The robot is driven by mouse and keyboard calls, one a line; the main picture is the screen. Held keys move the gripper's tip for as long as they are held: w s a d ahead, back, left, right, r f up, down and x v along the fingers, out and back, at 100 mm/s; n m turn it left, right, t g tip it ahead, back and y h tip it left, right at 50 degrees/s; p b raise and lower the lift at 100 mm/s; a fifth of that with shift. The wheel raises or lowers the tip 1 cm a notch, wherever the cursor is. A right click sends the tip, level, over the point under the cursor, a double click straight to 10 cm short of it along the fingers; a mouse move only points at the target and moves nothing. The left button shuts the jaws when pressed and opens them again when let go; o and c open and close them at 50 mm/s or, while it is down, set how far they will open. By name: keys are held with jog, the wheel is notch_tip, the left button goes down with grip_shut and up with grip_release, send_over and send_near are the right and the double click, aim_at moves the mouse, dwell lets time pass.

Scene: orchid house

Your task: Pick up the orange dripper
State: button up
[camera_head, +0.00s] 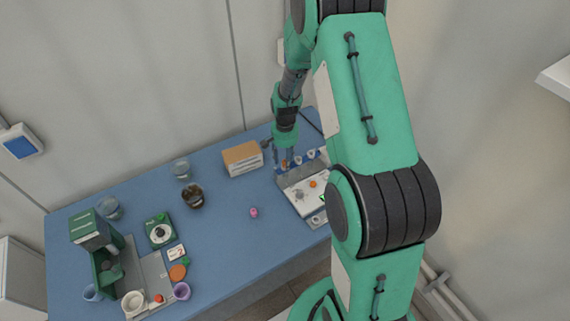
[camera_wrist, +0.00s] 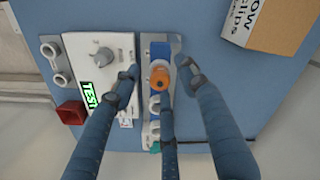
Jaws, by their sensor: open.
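The orange dripper (camera_wrist: 159,80) shows in the wrist view as a round orange piece with a paler centre. It sits on a narrow blue-and-metal rack (camera_wrist: 160,52) beside a white test device (camera_wrist: 88,52). My gripper (camera_wrist: 160,74) is open, with its blue-grey fingers spread around the dripper and nothing held. One finger hides part of the rack just below the dripper; whether it touches cannot be told. In the head view my gripper (camera_head: 285,158) is low over the back of the white device (camera_head: 302,200), where the dripper is mostly hidden.
A cardboard box (camera_head: 243,159) stands left of my gripper. A green display (camera_wrist: 90,95), round holders (camera_wrist: 50,50) and a red square cup (camera_wrist: 72,112) are near the device. A pink piece (camera_head: 253,212) lies on the blue table (camera_head: 225,235), with clear surface around it.

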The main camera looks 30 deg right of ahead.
jog(key=c, duration=0.9)
jog(key=shift+r, duration=0.15)
jog(key=shift+c, duration=0.2)
jog(key=shift+r, duration=0.55)
notch_tip(320, 180, up, 2)
jog(key=shift+r, duration=0.1)
jog(key=s+a, duration=0.2)
jog(key=s, duration=0.5)
jog(key=s+a+r, duration=0.1)
jog(key=s+a, duration=0.1)
jog(key=s, duration=0.6)
jog(key=shift+s+a+r, duration=0.15)
jog(key=shift+a+r, duration=0.05)
jog(key=shift+a, duration=0.15)
